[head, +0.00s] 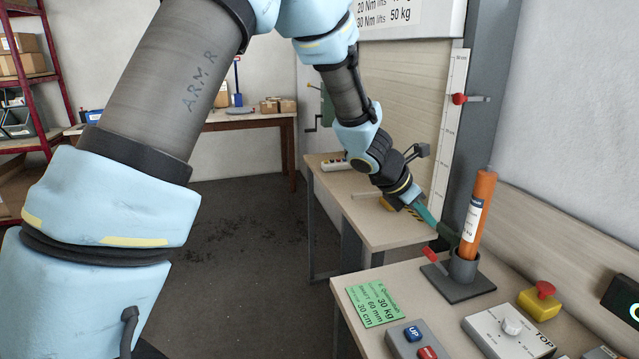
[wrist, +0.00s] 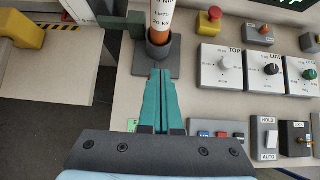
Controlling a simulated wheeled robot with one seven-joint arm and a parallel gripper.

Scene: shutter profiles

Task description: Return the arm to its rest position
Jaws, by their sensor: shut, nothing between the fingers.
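My arm reaches from the upper left of the head view across to the workbench (head: 400,283). My gripper (head: 433,222) has teal fingers and points down and right beside the orange tube (head: 481,212). In the wrist view my gripper (wrist: 160,74) has its fingers together with nothing between them. The orange tube stands upright in a grey holder (head: 463,268). The holder also shows in the wrist view (wrist: 171,68), just beyond my fingertips. I cannot tell whether the fingertips touch anything.
Switch boxes with a TOP dial (head: 511,327) and a red-topped yellow button (head: 541,299) stand on the bench at right. A green label (head: 375,303) lies at its left. A lower bench (head: 385,232) is behind. Bare floor (head: 240,235) lies left of the benches.

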